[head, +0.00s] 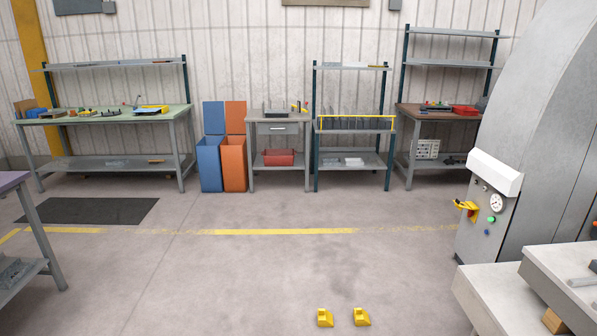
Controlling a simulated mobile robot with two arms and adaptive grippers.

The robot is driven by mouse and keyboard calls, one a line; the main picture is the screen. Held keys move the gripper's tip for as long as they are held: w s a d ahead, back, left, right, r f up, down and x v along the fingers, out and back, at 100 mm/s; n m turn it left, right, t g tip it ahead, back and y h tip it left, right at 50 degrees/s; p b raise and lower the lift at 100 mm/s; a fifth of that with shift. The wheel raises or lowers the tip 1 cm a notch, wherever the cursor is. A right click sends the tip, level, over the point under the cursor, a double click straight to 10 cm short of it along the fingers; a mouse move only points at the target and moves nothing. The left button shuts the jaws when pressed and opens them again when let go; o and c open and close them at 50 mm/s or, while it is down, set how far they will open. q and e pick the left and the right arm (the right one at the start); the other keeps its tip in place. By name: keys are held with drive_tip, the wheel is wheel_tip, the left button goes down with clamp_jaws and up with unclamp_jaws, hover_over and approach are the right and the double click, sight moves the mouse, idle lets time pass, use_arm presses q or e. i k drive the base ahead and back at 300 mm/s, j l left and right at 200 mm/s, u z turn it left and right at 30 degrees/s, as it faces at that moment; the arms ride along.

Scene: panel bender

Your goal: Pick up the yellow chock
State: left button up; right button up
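Two yellow chocks stand on the concrete floor at the bottom of the head view, a little right of the middle. The left yellow chock (325,318) and the right yellow chock (361,317) are side by side with a small gap between them. Both look like small wedge-shaped blocks, and nothing touches them. Neither of my grippers shows in this view.
The floor (230,285) around the chocks is open. A grey machine (545,130) with a control panel and a light bench (490,300) stand at the right. A table (25,240) edges in at the left. Workbenches (110,115) and blue and orange bins (209,165) line the back wall.

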sight(361, 317)
drive_tip(key=i+l+u, duration=0.15)
drive_tip(key=i+l, duration=0.25)
drive_tip(key=i+l+u, duration=0.1)
drive_tip(key=i+l, duration=0.25)
drive_tip(key=i+l+u, duration=0.15)
drive_tip(key=i+l, duration=0.2)
drive_tip(key=l, duration=0.2)
drive_tip(key=i+l+u, duration=0.1)
drive_tip(key=i+l, duration=0.2)
drive_tip(key=l, duration=0.2)
